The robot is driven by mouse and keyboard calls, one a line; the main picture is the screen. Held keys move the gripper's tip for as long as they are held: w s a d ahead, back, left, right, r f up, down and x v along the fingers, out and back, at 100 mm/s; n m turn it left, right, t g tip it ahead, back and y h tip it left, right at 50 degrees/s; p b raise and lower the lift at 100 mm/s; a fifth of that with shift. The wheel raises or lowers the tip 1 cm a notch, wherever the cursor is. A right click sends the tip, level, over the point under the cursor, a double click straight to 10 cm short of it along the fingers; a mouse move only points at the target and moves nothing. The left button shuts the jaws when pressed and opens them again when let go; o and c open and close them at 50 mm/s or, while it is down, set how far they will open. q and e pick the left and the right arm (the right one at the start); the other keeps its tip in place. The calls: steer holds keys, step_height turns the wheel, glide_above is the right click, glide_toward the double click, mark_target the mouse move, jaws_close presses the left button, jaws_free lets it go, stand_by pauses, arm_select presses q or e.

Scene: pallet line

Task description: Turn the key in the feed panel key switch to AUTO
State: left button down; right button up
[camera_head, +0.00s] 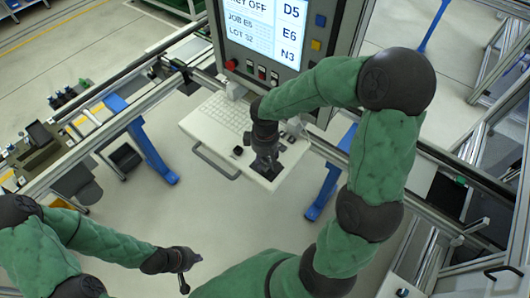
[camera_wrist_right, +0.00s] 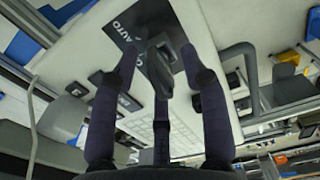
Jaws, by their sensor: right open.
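The feed panel key switch has a dark plate (camera_wrist_right: 126,24) with white lettering that reads AUTO beside another mark. It is also in the head view (camera_head: 266,171), partly covered by my right gripper. A dark grey key (camera_wrist_right: 160,62) stands up from the plate in the right wrist view. I cannot tell which mark it points to. My right gripper (camera_wrist_right: 156,78) is open, its fingers on both sides of the key with gaps visible. It also shows in the head view (camera_head: 266,156). My left gripper (camera_head: 184,284) hangs low at bottom centre-left, away from the panel; its jaws are unclear.
A white shelf (camera_head: 205,150) with a keyboard (camera_head: 226,112) carries the switch. Above it is a screen (camera_head: 265,25) with red, white and coloured buttons. Metal rails and blue legs (camera_head: 152,150) flank the shelf. A bench with tools stands at left. The floor before the shelf is clear.

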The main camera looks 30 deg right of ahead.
steer(key=shift+w+f, duration=0.15)
steer(key=shift+c, duration=1.1)
jaws_close()
steer(key=shift+m+b, duration=0.4)
steer(key=shift+d+m+b, duration=0.1)
steer(key=shift+m+b, duration=1.2)
steer(key=shift+m, duration=0.4)
steer(key=shift+s+m+b, duration=0.2)
steer(key=shift+m+b, duration=1.35)
steer(key=shift+m, duration=0.85)
steer(key=o, duration=0.7)
jaws_free()
steer(key=shift+c, duration=0.2)
